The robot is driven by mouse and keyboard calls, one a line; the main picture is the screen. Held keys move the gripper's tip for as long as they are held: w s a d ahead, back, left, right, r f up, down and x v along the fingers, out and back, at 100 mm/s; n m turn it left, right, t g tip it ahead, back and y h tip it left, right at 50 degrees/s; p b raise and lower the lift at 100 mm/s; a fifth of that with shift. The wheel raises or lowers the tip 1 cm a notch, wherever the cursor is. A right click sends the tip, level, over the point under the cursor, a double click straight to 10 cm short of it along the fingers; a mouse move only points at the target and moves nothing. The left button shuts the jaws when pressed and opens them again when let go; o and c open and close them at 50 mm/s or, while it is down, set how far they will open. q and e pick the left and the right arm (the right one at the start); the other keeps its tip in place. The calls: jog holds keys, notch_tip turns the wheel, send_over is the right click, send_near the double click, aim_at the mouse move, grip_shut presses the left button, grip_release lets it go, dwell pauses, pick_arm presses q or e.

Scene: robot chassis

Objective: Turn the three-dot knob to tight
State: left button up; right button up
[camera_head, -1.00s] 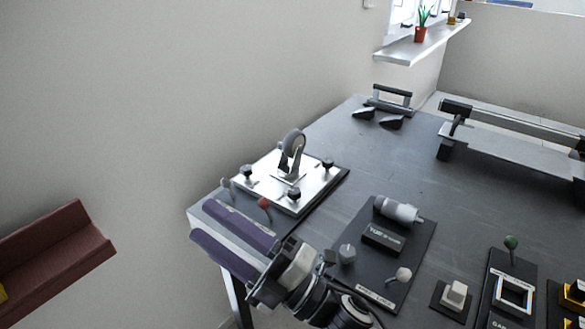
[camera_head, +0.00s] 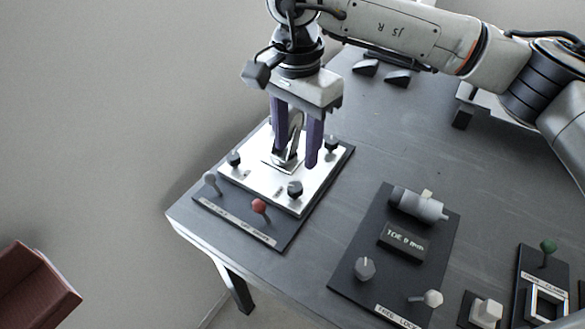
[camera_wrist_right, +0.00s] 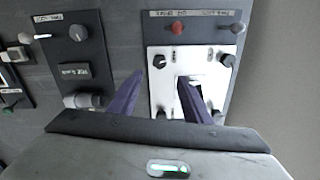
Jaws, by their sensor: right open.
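A bright metal plate (camera_head: 262,195) carries black knobs: a left knob (camera_head: 234,158), a front knob (camera_head: 295,188) and a right knob (camera_head: 331,144). Several knobs show in the right wrist view, including one (camera_wrist_right: 158,61) and another (camera_wrist_right: 228,60). The dot marks are too small to read, so I cannot tell which knob has three dots. My right gripper (camera_head: 296,155) points down over the plate, open, its purple fingers on either side of the caster bracket (camera_head: 283,158). It appears apart from the knobs. My left gripper is not in view.
A red-ended lever (camera_head: 258,206) and a grey-ended lever (camera_head: 210,179) stand on the dark board in front of the plate. A toe panel (camera_head: 350,280) with a dial (camera_head: 365,268) lies to the right. The wall is close on the left.

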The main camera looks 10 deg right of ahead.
aim_at(296, 186)
notch_tip(296, 186, down, 10)
jog(key=shift+s+r+p, duration=0.1)
jog(key=shift+s+p, duration=0.05)
jog(key=shift+p, duration=0.25)
jog(key=c, duration=1.1)
